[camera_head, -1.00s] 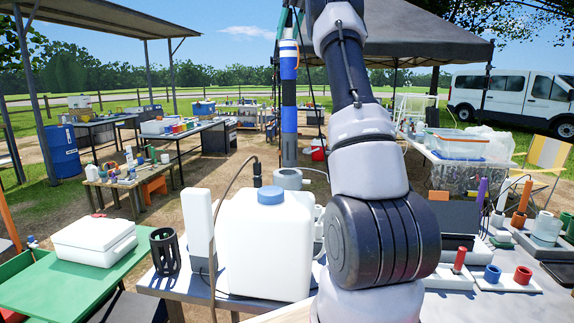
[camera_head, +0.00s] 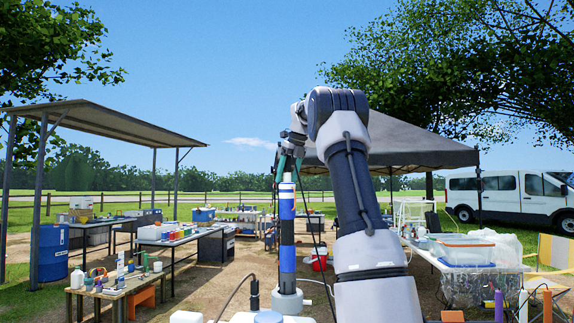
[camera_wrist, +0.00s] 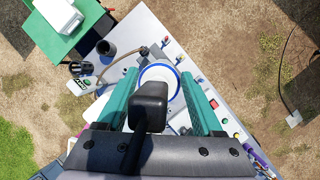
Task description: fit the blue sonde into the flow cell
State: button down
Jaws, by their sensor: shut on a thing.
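The blue sonde (camera_head: 287,232), a tall tube with blue, black and white bands, stands upright in the head view. My gripper (camera_head: 289,165) is shut on its upper end. In the wrist view, the sonde's round top with a blue ring (camera_wrist: 159,80) sits between my teal fingers. The grey flow cell (camera_head: 288,302) is directly under the sonde. The sonde's lower end meets the cell's top and seems partly inside it, but how deep is hidden. The cell is mostly hidden beneath the sonde in the wrist view.
Purple (camera_head: 499,306) and orange (camera_head: 547,304) cylinders stand at right. In the wrist view, a black cup (camera_wrist: 106,48) stands at upper left.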

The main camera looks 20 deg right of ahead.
aim_at(287, 206)
notch_tip(287, 206, down, 10)
jog(key=shift+r, duration=0.15)
dwell(0.4)
jog(key=shift+f, duration=0.6)
jog(key=shift+c, duration=0.2)
grip_release()
jog(key=shift+f, duration=0.1)
